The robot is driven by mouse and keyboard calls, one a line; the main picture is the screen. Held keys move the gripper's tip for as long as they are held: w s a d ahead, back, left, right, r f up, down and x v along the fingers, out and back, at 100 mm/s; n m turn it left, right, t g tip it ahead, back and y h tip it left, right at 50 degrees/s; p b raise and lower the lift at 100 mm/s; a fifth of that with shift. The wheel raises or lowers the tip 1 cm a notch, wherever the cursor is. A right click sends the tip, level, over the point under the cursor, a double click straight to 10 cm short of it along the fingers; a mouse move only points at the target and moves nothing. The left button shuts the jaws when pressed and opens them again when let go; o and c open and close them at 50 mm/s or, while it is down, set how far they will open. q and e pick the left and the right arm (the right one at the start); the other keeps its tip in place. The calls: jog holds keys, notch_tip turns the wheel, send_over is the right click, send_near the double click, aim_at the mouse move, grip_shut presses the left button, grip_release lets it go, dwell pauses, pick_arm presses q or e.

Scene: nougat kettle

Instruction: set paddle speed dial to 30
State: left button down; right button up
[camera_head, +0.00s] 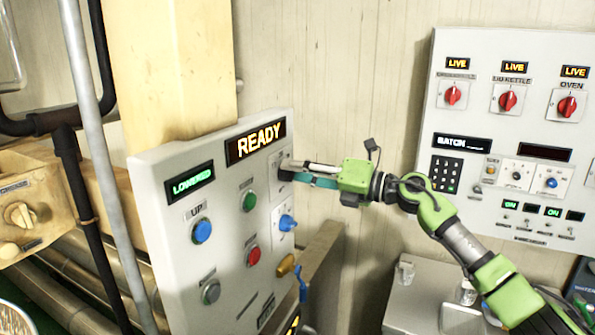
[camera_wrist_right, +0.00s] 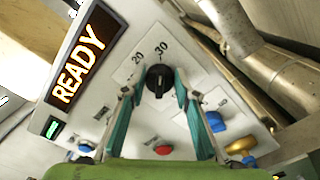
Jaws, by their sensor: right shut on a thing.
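The paddle speed dial is a black knob (camera_wrist_right: 158,80) on a white plate, with "20" and "30" printed above it in the right wrist view. A small pale mark on the knob seems to face up towards the "30", but its exact setting is hard to read. My right gripper (camera_wrist_right: 157,88) has its teal fingers on both sides of the knob and is shut on it. My left gripper is not in view.
The grey control panel (camera_head: 160,225) has a "READY" display (camera_head: 256,140), a blue button (camera_head: 202,231), a red button (camera_head: 253,256) and a blue knob (camera_head: 287,223) below the dial. A second panel (camera_head: 455,120) hangs at the right. Pipes (camera_wrist_right: 230,25) run close beside the panel.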

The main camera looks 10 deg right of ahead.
jog(key=shift+r, duration=0.1)
jog(key=o, duration=1)
jog(key=shift+o, duration=0.3)
jog(key=v, duration=1.2)
jog(key=shift+w, duration=0.1)
